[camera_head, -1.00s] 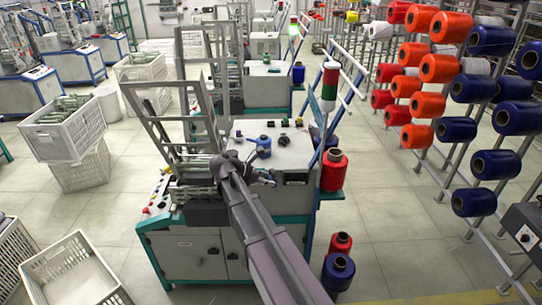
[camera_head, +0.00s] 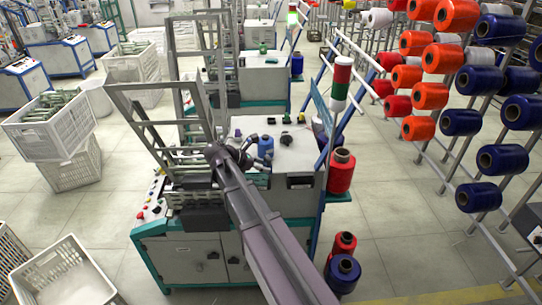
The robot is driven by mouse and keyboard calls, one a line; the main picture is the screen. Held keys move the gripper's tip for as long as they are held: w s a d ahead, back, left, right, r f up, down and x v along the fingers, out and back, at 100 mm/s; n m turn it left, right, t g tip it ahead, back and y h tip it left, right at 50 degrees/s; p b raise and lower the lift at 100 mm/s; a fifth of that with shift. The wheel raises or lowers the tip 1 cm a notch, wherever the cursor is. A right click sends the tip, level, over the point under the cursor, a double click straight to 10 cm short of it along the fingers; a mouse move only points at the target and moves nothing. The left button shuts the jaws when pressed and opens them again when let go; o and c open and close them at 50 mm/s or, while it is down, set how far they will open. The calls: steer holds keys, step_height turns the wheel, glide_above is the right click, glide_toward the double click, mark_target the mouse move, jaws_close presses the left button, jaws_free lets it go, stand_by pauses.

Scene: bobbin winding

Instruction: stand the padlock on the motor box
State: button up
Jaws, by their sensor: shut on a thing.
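The motor box (camera_head: 309,154) is the pale box with a flat top on the machine, right of the middle. My arm reaches up from the bottom, and my gripper (camera_head: 260,166) is at the box's near left edge. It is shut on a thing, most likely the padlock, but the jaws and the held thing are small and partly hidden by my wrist. I cannot make out the padlock's shape or whether it touches the box. A blue object (camera_head: 265,147) shows just beyond the jaws, at the left part of the box top.
Small dark and green pieces (camera_head: 286,118) are at the box top's far edge. A metal frame (camera_head: 160,125) rises on the left. A red spool (camera_head: 341,171) and a red, white and green signal lamp (camera_head: 339,88) stand at the right. The box top's right part is clear.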

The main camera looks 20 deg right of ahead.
steer(key=shift+w, duration=0.1)
stand_by(0.3)
steer(key=shift+w+d, duration=0.25)
steer(key=shift+d, duration=0.2)
steer(key=b, duration=0.1)
glide_above(292, 164)
steer(key=a, duration=0.2)
steer(key=shift+s+d+f, duration=0.25)
steer(key=shift+s+f, duration=0.1)
steer(key=shift+f, duration=0.35)
steer(key=shift+w+d, duration=0.2)
steer(key=shift+d, duration=0.25)
steer(key=shift+w+d+f+b, duration=0.1)
steer(key=shift+d+f+b, duration=0.15)
steer(key=shift+b, duration=0.25)
steer(key=shift+a+f+b, duration=0.1)
steer(key=shift+f+b, duration=1.4)
steer(key=shift+f, duration=0.05)
steer(key=shift+f, duration=0.15)
steer(key=o, duration=1.3)
